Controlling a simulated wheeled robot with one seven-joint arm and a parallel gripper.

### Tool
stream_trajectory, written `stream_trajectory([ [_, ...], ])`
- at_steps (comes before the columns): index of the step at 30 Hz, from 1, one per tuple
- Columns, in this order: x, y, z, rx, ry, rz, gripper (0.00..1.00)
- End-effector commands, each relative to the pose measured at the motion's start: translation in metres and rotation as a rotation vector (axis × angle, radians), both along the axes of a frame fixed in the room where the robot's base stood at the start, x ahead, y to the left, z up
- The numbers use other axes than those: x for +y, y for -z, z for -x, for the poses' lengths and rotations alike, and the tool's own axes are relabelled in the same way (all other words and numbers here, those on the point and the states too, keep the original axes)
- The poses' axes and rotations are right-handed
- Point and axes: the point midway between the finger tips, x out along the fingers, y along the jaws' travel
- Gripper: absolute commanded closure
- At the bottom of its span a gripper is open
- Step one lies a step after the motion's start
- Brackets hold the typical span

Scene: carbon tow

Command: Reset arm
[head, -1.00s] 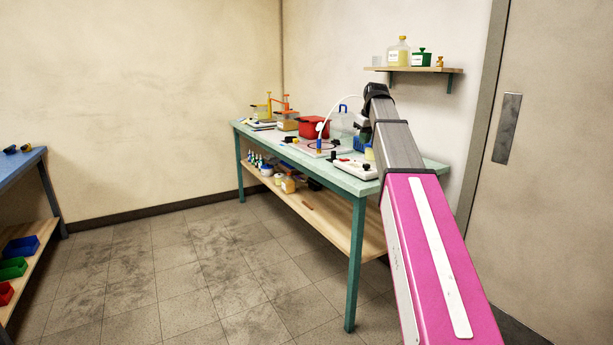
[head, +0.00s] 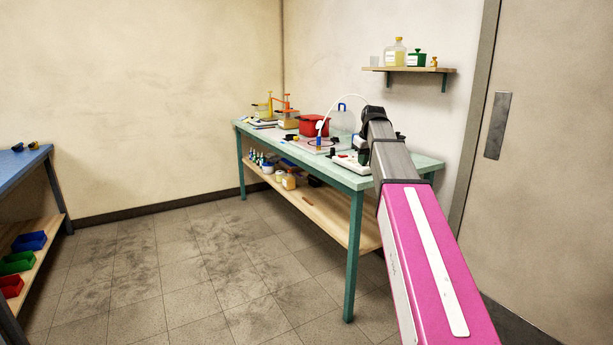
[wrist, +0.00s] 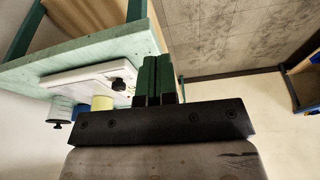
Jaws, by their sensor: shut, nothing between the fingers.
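My arm, with a pink link (head: 425,265) and a grey link, reaches forward on the right of the head view. Its far end hangs by the right part of the green bench (head: 345,178). In the wrist view my gripper (wrist: 158,75) shows as dark green fingers pressed together, shut and empty. The fingers are beside the bench edge, apart from the white board (wrist: 95,83) with a black knob. In the head view the arm hides part of the bench top.
A red pot (head: 313,125), a clear jug and other items stand on the bench. A wall shelf (head: 410,69) holds bottles. A blue table (head: 20,160) with bins below is at the left. A door (head: 545,180) is at the right. The floor between the tables is clear.

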Motion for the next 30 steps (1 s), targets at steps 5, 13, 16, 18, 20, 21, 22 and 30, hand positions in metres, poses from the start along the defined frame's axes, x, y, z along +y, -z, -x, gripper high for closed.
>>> stream_trajectory([
  [5,0.003,0.052,0.020,0.029,0.041,-0.001,1.00],
  [13,0.010,0.159,0.070,0.088,0.142,0.000,1.00],
  [16,0.012,0.197,0.092,0.109,0.180,0.002,1.00],
  [18,0.014,0.222,0.109,0.124,0.206,0.005,1.00],
  [20,0.015,0.242,0.124,0.136,0.227,0.007,1.00],
  [21,0.016,0.256,0.134,0.144,0.241,0.008,1.00],
  [22,0.017,0.265,0.142,0.151,0.252,0.009,1.00],
  [30,0.021,0.343,0.218,0.203,0.349,0.026,1.00],
])
